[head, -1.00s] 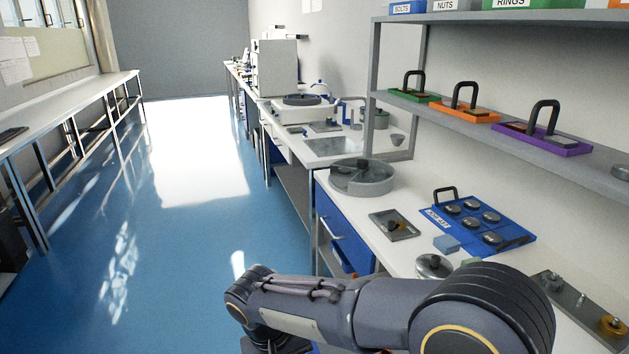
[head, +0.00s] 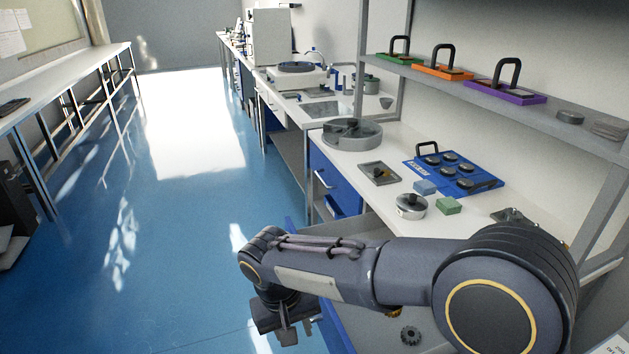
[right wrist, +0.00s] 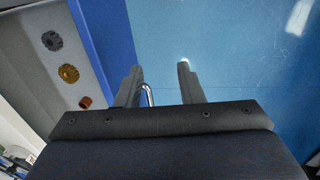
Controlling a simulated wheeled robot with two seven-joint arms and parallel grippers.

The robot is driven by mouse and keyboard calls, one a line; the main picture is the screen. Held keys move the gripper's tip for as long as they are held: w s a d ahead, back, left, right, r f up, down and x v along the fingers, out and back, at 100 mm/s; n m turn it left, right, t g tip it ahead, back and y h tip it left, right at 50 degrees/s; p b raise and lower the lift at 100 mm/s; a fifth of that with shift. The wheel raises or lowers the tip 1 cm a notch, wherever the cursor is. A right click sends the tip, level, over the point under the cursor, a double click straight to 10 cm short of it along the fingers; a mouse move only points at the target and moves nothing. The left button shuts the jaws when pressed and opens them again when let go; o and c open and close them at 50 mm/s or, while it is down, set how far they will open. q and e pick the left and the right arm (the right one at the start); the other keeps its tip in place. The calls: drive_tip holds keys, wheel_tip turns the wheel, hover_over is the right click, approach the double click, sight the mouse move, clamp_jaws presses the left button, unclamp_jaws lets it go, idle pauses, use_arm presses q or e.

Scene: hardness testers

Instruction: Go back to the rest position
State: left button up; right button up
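My right arm reaches in from the right in the head view. Its gripper (head: 297,334) points down beside the open drawer, over the blue floor. In the right wrist view the two fingers of my right gripper (right wrist: 160,68) are apart with blue floor showing between them. A curved metal drawer handle (right wrist: 149,96) shows close beside the left finger; I cannot tell whether they touch. My left gripper is not in view.
The open drawer (right wrist: 48,95) holds a dark gear (right wrist: 52,41), a brass gear (right wrist: 68,73) and a copper-coloured piece (right wrist: 85,102). Above stands the bench with a blue tray (head: 468,184), a round grey container (head: 352,133) and a lidded pot (head: 411,206). The floor (head: 190,230) at left is clear.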

drive_tip(key=s+d+r+m+y, duration=0.1)
drive_tip(key=s+d+r+y, duration=0.15)
drive_tip(key=d, duration=0.55)
drive_tip(key=s+d+r+m+y, duration=0.1)
drive_tip(key=s+d+r+y, duration=0.1)
drive_tip(key=d+r, duration=0.35)
drive_tip(key=s+d+f+m+t+y, duration=0.1)
drive_tip(key=s+d+m+t, duration=0.15)
drive_tip(key=s+d, duration=0.3)
drive_tip(key=s+d+f+m+t, duration=0.1)
drive_tip(key=s+d+f+t, duration=0.15)
drive_tip(key=s+d, duration=0.35)
wheel_tip(320, 180, up, 13)
drive_tip(key=s+p, duration=0.1)
drive_tip(key=p, duration=1.1)
drive_tip(key=shift+a+r+p, duration=0.2)
drive_tip(key=shift+a+p, duration=0.1)
drive_tip(key=shift+p, duration=0.05)
